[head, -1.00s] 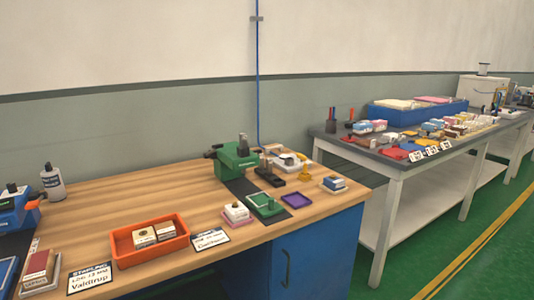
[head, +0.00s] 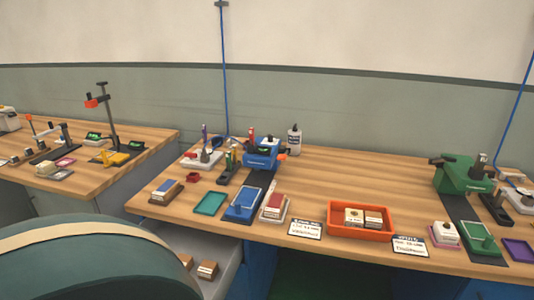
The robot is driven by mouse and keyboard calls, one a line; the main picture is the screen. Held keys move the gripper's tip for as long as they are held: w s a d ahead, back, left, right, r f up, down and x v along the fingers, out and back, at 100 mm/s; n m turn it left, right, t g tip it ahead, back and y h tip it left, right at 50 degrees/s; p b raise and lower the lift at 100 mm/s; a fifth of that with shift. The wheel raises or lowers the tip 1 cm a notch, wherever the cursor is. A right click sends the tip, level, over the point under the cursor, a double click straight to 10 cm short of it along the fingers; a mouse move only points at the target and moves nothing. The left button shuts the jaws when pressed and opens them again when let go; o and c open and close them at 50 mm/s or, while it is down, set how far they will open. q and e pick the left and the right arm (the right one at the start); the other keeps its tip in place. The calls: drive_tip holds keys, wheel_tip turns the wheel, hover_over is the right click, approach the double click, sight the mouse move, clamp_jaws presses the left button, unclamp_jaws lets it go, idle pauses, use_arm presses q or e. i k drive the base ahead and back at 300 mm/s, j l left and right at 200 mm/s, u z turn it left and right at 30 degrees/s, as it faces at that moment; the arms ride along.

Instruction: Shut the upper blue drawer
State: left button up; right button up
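A pulled-out drawer (head: 203,246) shows below the front edge of the wooden workbench, left of the middle in the head view. Its inside is pale grey, and small brown-and-white blocks (head: 207,270) lie in it. A blue panel (head: 262,268) stands beside it on the right under the bench top; I cannot tell whether it is the drawer's side or the cabinet. The drawer's front and handle are hidden or out of frame. Neither of my grippers is in view.
A large rounded teal object with a cream band (head: 90,262), perhaps a chair back, fills the lower left, close to the drawer. The workbench (head: 340,172) carries stamps, an orange tray (head: 361,234) and a green device (head: 463,176). Another bench (head: 150,147) stands at left.

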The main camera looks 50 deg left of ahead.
sight(228, 251)
drive_tip(key=u, duration=2.55)
drive_tip(key=i+z, duration=0.25)
drive_tip(key=z, duration=0.15)
drive_tip(key=i+j+z, duration=0.15)
drive_tip(key=z, duration=0.2)
drive_tip(key=i, duration=0.05)
